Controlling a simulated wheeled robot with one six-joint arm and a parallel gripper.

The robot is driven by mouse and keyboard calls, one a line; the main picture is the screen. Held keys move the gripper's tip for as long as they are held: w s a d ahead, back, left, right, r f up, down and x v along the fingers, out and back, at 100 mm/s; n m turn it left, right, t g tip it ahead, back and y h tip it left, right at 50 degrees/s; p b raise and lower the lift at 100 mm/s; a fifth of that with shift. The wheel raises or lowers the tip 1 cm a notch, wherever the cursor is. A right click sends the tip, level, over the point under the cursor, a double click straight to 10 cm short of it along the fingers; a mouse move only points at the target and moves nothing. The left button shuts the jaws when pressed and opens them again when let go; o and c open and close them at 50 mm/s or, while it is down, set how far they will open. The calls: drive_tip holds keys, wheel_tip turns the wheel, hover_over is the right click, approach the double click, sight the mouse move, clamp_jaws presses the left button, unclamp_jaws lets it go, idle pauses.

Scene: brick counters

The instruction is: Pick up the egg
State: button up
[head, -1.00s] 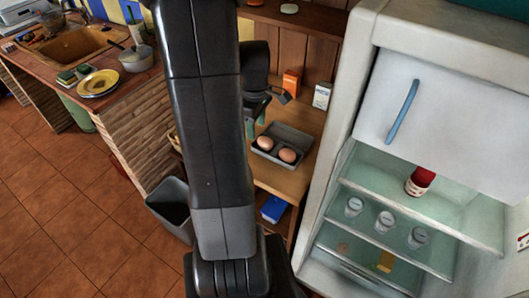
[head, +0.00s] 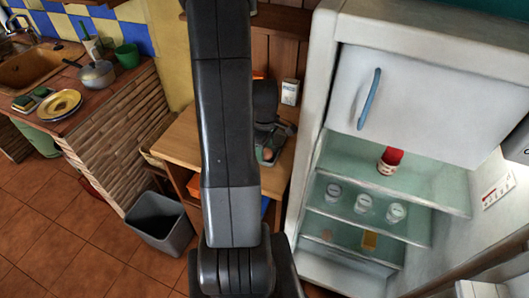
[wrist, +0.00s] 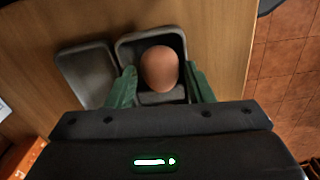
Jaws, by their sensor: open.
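A brown egg (wrist: 159,66) sits in a dark grey box (wrist: 123,44) on a wooden shelf top. The box's other half (wrist: 82,73) lies open to the left in the wrist view. My gripper (wrist: 161,86) is open, with one green finger on each side of the egg. I cannot tell whether the fingers touch it. In the head view, a small part of an egg (head: 266,154) shows beside my arm, which hides most of the box. A second egg is not visible now.
A grey bin (head: 160,222) is on the floor to the left.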

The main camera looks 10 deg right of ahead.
drive_tip(key=shift+s+a+f, duration=0.15)
drive_tip(key=shift+s+f, duration=0.25)
drive_tip(key=shift+f, duration=0.1)
drive_tip(key=c, duration=0.4)
drive_tip(key=shift+w+r+b, duration=0.25)
drive_tip(key=shift+w+b, duration=0.05)
drive_tip(key=shift+b, duration=0.25)
drive_tip(key=r, duration=0.6)
drive_tip(key=shift+w+r, duration=0.1)
drive_tip(key=shift+w, duration=0.15)
drive_tip(key=w+a+b, duration=0.1)
drive_tip(key=w+a, duration=0.2)
drive_tip(key=a, duration=0.2)
drive_tip(key=w+a+b, duration=0.1)
drive_tip(key=w+a, duration=0.3)
drive_tip(key=a, duration=0.2)
drive_tip(key=w+a+b, duration=0.1)
drive_tip(key=w+a, duration=0.3)
drive_tip(key=a, duration=0.1)
drive_tip(key=shift+a+r+b, duration=0.15)
drive_tip(key=shift+r+b, duration=0.15)
drive_tip(key=shift+b, duration=0.1)
